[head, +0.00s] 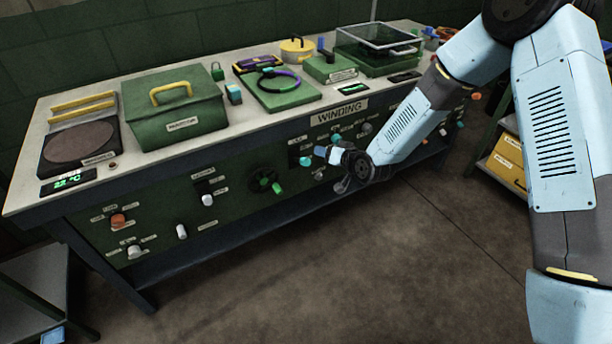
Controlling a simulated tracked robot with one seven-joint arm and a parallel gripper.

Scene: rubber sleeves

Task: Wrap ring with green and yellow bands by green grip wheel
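A ring (295,78) lies on a green plate (288,102) on the bench top. It looks mostly purple and dark, with a teal or green part; I cannot make out clear green and yellow bands at this size. A dark wheel (259,176) with a bright green grip (277,188) is on the bench's front panel, below and left of the WINDING label. My gripper (334,156) is in front of the panel, right of the wheel and apart from it. Its fingers are small and partly hidden, so their opening is unclear.
The bench top (75,195) also holds a green box with a yellow handle (178,112), a scale (80,145) and a clear-lidded case (378,50). Several knobs and switches cover the panel, including an orange knob (118,219). The floor (330,270) in front is clear.

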